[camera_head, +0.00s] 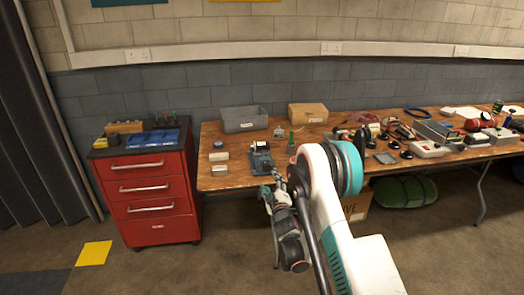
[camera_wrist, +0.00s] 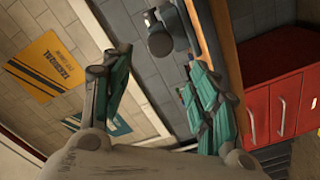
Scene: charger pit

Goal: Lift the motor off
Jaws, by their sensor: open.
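A dark, motor-like cylinder with a pale top (camera_head: 260,146) sits on a blue-grey stand (camera_head: 262,163) near the front left of the wooden table (camera_head: 232,180). I take it to be the motor. In the wrist view, a dark round body (camera_wrist: 160,43), likely the same motor, shows near the top, beyond the fingertips. My gripper (camera_head: 277,178) is at the table's front edge, just right of and in front of the stand. In the wrist view its two teal-padded fingers (camera_wrist: 160,66) are spread wide, with nothing between them. The motor's underside is hidden.
Two pale blocks (camera_head: 218,163) lie left of the stand. A grey bin (camera_head: 244,118) and a cardboard box (camera_head: 308,113) stand behind. A red drawer cabinet (camera_head: 155,200) stands left of the table. Tools and devices crowd the table's right side.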

